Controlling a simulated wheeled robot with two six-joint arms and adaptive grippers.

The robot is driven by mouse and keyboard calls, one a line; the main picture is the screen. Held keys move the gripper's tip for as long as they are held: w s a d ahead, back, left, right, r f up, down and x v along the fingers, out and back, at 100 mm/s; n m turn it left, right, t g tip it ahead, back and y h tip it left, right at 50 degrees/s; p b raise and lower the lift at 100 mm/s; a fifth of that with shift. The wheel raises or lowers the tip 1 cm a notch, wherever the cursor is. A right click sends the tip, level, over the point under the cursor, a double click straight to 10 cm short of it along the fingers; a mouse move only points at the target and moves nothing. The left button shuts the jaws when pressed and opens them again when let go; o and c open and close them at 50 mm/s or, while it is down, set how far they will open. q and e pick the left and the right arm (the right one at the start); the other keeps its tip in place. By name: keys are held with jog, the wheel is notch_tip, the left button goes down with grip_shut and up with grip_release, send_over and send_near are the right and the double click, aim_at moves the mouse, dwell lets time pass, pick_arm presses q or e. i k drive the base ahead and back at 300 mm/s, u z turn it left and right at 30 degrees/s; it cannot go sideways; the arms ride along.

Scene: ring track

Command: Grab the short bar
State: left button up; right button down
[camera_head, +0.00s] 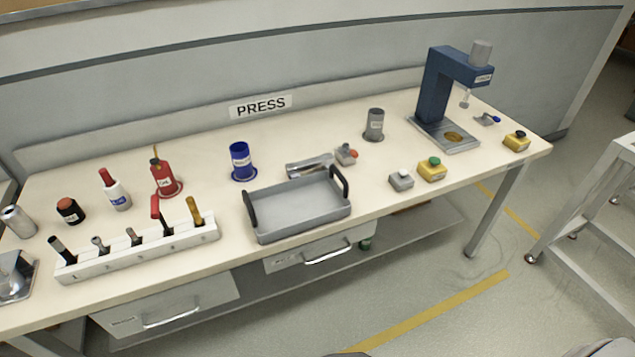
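I cannot tell for sure which object is the short bar. A short silver rounded piece (309,165) lies on the workbench just behind the grey tray, partly hidden by its back edge. A silver cylinder (18,221) stands at the far left of the bench. A grey upright cylinder (375,124) with a small label stands on a dark round base right of the middle. A blue upright cylinder (240,160) stands on a blue round base left of the tray. Neither of my grippers shows in the head view.
The grey tray (297,207) with black handles sits near the front edge. A white tool rack (140,246) holds several tools at the left front. Bottles stand behind it. A blue press (440,95), button boxes (432,170) and a small clamp-like piece (346,154) are to the right.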

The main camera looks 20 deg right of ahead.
aim_at(324, 160)
jog(key=z, duration=0.55)
jog(key=i, duration=0.55)
jog(key=z, duration=0.3)
